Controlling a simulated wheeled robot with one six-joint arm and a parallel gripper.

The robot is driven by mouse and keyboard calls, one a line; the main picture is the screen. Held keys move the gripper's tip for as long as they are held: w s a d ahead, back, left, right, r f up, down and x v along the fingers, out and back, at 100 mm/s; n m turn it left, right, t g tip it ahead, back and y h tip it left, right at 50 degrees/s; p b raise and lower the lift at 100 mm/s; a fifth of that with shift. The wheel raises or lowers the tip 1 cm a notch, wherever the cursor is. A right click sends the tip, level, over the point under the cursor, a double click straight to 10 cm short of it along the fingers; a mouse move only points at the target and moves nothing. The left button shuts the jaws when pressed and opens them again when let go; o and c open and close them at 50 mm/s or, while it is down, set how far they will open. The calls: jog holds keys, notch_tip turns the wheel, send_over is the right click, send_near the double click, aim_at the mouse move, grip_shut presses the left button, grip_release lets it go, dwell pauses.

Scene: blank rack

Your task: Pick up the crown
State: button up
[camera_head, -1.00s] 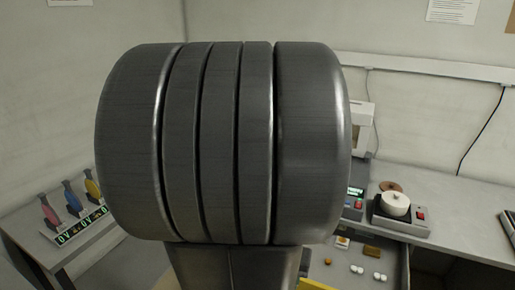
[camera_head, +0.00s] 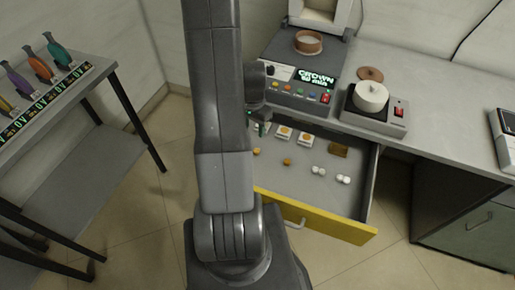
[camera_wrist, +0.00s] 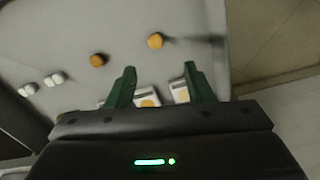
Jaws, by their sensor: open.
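The open drawer (camera_head: 335,195) holds small items, and I cannot tell for sure which is the crown. Two orange-gold round pieces show in the wrist view, one near the top middle (camera_wrist: 155,40) and one to its left (camera_wrist: 97,60). White tooth-like pairs (camera_head: 343,179) lie in the drawer and at the left of the wrist view (camera_wrist: 55,78). White pads with orange discs (camera_wrist: 147,97) lie under and between my fingers. My gripper (camera_wrist: 158,72) has green fingers, spread and empty, over the drawer. In the head view it (camera_head: 262,128) is partly hidden by my arm.
A machine (camera_head: 305,85) reading "CROWN 10 min" stands on the counter, with a round brown dish (camera_head: 308,42) on top. A device with a white round top (camera_head: 371,97) is right of it.

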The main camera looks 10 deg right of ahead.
send_over(256, 148)
jog(key=f, duration=0.6)
jog(key=shift+s+a+f, duration=0.2)
jog(key=shift+s+a, duration=0.05)
jog(key=shift+a, duration=0.1)
jog(key=shift+s+d+f+p, duration=0.1)
jog(key=shift+f+p, duration=0.1)
jog(key=shift+f, duration=0.7)
jog(key=shift+s+d+f+p, duration=0.1)
jog(key=shift+d+f+p, duration=0.05)
jog(key=shift+f, duration=0.7)
jog(key=shift+d+f+p, duration=0.1)
jog(key=shift+f+p, duration=0.1)
jog(key=shift+f, duration=0.7)
grip_shut()
